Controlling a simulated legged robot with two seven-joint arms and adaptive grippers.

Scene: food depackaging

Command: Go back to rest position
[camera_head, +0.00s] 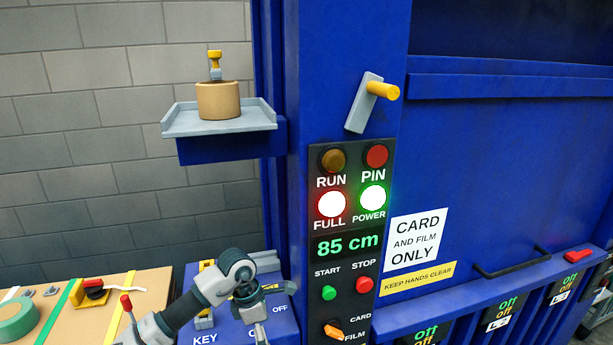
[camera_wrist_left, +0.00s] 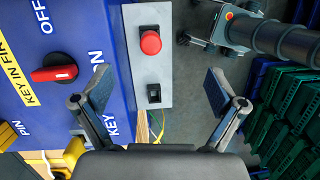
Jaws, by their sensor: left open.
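My left arm comes in from the lower left in the head view, and its gripper (camera_head: 260,334) hangs in front of the blue key box (camera_head: 235,325), partly cut off by the bottom edge. In the left wrist view the left gripper (camera_wrist_left: 157,86) is open, with its two dark-padded fingers wide apart and nothing between them. Behind the fingers is a grey plate (camera_wrist_left: 152,85) with a red button (camera_wrist_left: 151,42) and a black switch. My right gripper is not in view.
The blue baler (camera_head: 500,180) with its control panel (camera_head: 350,240) fills the right. A shelf (camera_head: 180,124) holds a tan cylinder (camera_head: 219,100). A table (camera_head: 60,320) with tape (camera_head: 16,318) stands lower left. Green crates (camera_wrist_left: 290,120) show in the left wrist view.

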